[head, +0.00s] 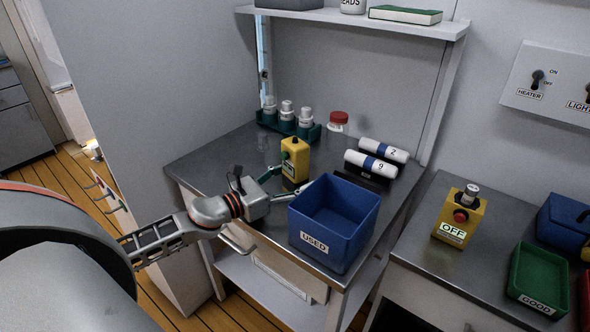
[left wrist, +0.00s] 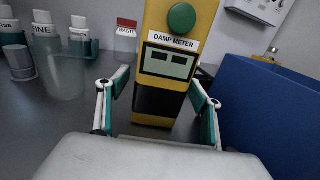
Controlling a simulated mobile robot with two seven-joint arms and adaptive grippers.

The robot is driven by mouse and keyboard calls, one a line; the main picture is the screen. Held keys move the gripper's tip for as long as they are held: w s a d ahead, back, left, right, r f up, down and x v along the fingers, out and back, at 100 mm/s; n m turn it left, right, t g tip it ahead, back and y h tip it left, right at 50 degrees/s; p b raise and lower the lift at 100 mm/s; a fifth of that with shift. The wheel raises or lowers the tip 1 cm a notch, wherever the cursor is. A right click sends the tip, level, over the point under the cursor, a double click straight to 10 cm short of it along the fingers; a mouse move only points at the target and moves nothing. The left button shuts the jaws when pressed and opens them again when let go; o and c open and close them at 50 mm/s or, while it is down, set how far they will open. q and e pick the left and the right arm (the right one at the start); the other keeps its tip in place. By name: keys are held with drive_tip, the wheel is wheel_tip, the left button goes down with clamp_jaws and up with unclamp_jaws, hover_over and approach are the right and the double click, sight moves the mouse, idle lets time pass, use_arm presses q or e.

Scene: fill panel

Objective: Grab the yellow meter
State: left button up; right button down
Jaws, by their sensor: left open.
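The yellow meter (head: 295,159) stands upright on the grey metal table, behind the blue USED bin. My left gripper (head: 287,184) reaches in from the left at table height, in front of the meter. In the left wrist view its open fingers (left wrist: 160,100) stand to the left and right of the meter's lower part. I cannot tell whether either finger touches it. My right gripper is not in view.
The blue USED bin (head: 333,222) stands close to the right of my left gripper. A green rack (head: 289,125) of bottles and a red-lidded jar (head: 338,121) are behind. White cylinders (head: 371,165) lie to the right. A yellow OFF box (head: 460,216) stands on the right counter.

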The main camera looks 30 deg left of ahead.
use_arm(q)
drive_tip(key=shift+c, duration=0.3)
drive_tip(key=c, duration=1.5)
drive_tip(key=shift+r, duration=0.1)
